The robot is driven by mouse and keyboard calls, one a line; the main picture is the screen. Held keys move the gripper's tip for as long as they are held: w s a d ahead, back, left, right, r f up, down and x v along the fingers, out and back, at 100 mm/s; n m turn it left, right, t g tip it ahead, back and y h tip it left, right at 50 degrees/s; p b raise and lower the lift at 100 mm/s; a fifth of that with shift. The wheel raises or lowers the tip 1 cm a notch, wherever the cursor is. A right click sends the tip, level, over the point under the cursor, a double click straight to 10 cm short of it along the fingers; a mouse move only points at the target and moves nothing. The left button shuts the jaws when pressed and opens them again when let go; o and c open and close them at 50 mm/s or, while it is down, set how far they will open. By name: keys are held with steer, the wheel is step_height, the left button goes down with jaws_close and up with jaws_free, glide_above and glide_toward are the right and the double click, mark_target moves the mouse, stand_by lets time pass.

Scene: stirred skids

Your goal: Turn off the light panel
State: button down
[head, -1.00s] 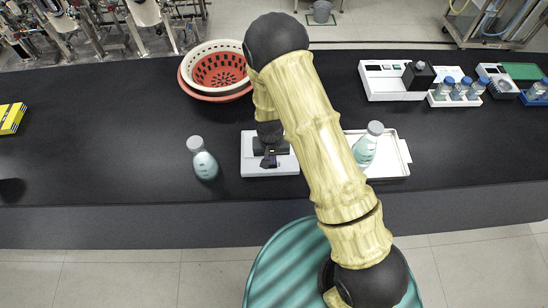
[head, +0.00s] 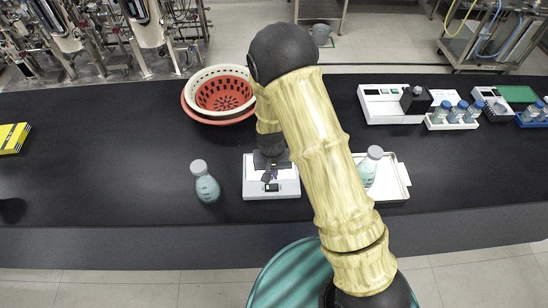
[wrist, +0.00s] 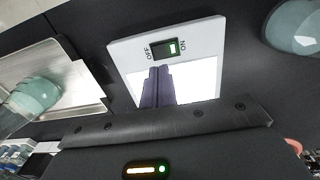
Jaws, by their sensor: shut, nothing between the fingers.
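The light panel (head: 288,188) is a flat white box on the black bench, in the lower middle of the head view. In the wrist view the panel (wrist: 205,80) has a bright, lit surface. Its rocker switch (wrist: 165,48) sits between the words OFF and ON, with a green lit part on the ON side. My gripper (head: 267,179) is over the panel, close to the switch (head: 272,187). In the wrist view my gripper (wrist: 158,70) is shut and empty, its fingertips just short of the switch. Whether they touch the panel is unclear.
A teal-filled bottle (head: 206,187) stands left of the panel. A white tray (head: 397,185) with another bottle (head: 369,170) is close on its right. Nested baskets (head: 221,95) stand behind. Instruments and a vial rack (head: 453,122) are at the back right.

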step_height(320, 180, up, 8)
steer(key=b, duration=0.2)
steer(key=shift+w+f, duration=0.1)
stand_by(0.4)
steer(key=a+f+b, duration=0.1)
steer(key=a+b, duration=0.1)
steer(key=b, duration=0.7)
steer(key=shift+b, duration=1.15)
steer(key=shift+d+r+h+b, duration=0.15)
steer(key=shift+r+h+b, duration=0.45)
steer(key=shift+b, duration=0.55)
